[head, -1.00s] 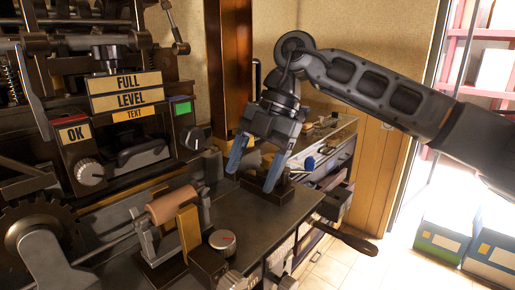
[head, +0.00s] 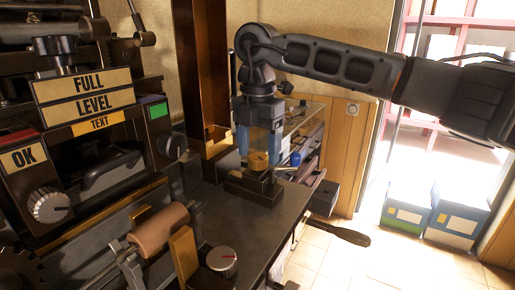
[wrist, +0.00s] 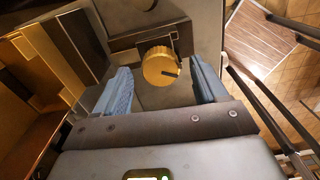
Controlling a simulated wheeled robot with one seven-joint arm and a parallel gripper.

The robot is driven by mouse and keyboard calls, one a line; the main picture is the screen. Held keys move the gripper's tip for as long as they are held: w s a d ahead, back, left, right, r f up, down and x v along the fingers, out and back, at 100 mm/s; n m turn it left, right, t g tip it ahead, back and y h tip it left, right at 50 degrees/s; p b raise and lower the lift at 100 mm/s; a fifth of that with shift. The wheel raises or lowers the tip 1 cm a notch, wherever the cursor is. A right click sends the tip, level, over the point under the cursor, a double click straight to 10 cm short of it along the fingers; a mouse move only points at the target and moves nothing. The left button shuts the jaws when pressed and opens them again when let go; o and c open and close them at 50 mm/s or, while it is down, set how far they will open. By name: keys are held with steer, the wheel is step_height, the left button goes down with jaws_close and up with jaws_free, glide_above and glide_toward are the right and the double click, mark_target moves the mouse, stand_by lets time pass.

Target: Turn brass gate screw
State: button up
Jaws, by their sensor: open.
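The brass gate screw (head: 258,160) is a round golden knob on a dark block (head: 254,188) at the right end of the metal bench. In the wrist view the brass screw (wrist: 160,66) shows its round face with a dark slot or mark pointing right. My gripper (head: 260,148) hangs pointing down above the block, its two blue fingers apart. In the wrist view my gripper (wrist: 160,85) is open, with a finger on each side of the screw and visible gaps between. The left finger looks farther from the screw than the right one.
The press with its FULL LEVEL sign (head: 88,95) stands at the left. A copper-brown roller (head: 158,228) and a grey dial with a red mark (head: 222,260) sit on the bench (head: 215,215). A brown post (head: 203,75) rises just left of my gripper. A dark handle (head: 338,232) sticks out at the right.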

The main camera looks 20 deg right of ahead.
steer(key=shift+f, duration=0.5)
steer(key=c, duration=1.1)
steer(key=shift+o, duration=0.2)
steer(key=shift+n, duration=0.3)
